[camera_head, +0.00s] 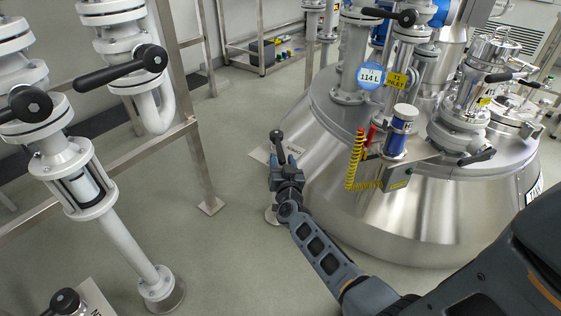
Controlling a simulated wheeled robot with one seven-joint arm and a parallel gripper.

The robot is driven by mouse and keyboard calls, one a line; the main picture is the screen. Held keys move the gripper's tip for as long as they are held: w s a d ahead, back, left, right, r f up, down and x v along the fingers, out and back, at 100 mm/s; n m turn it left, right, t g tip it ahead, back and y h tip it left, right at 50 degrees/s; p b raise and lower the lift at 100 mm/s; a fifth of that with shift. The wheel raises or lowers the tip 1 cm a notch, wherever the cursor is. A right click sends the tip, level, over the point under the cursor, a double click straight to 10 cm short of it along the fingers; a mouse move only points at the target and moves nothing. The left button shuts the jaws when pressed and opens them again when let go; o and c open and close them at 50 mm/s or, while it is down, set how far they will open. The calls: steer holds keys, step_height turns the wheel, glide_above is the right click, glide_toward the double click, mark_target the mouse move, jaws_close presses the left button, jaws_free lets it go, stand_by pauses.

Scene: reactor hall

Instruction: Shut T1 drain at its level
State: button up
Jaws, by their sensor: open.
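The steel vessel (425,215) stands right of centre, with a blue round tag reading 114 L (370,76) and a yellow tag reading T1 INLET (398,81). A pale plate with partly readable lettering, seemingly DRAIN (260,152), is low at its left side. A black lever handle (278,142) stands up beside the plate. My gripper (285,172) is open just below and in front of this handle. I cannot tell whether they touch. The valve body under the handle is mostly hidden behind my gripper and arm.
White pipes with black lever valves (122,68) and a sight glass (85,188) stand at left on a steel frame (200,150). A yellow coiled hose (356,158) hangs on the vessel's front. Grey floor (235,240) is clear between them. A low shelf (265,55) is behind.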

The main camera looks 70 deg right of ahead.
mark_target(279, 148)
steer(key=shift+x, duration=1.3)
steer(key=shift+c, duration=0.4)
jaws_close()
